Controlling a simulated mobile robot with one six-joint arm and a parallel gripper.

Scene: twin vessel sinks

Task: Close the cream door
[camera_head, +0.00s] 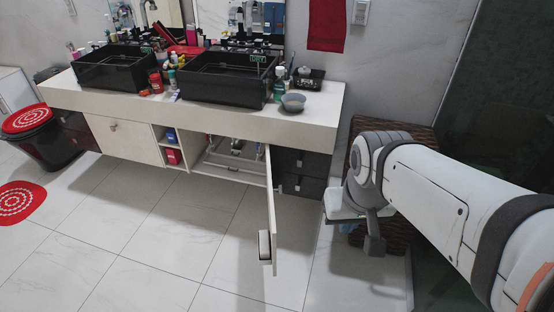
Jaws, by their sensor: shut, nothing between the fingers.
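The cream door (272,215) under the right-hand sink stands open. It swings out toward me from the right side of its cabinet opening and shows nearly edge-on. A small knob (281,188) sits on its right-hand face near the free edge. My gripper (375,246) is to the right of the door, low, apart from it and pointing down. It is shut and empty. My arm hides part of the gripper's upper end.
A small pale block (265,247) shows at the door's lower left. Dark drawers (302,165) lie right of the opening, and a brown woven basket (398,232) stands behind my arm. The tiled floor (160,235) left of the door is clear.

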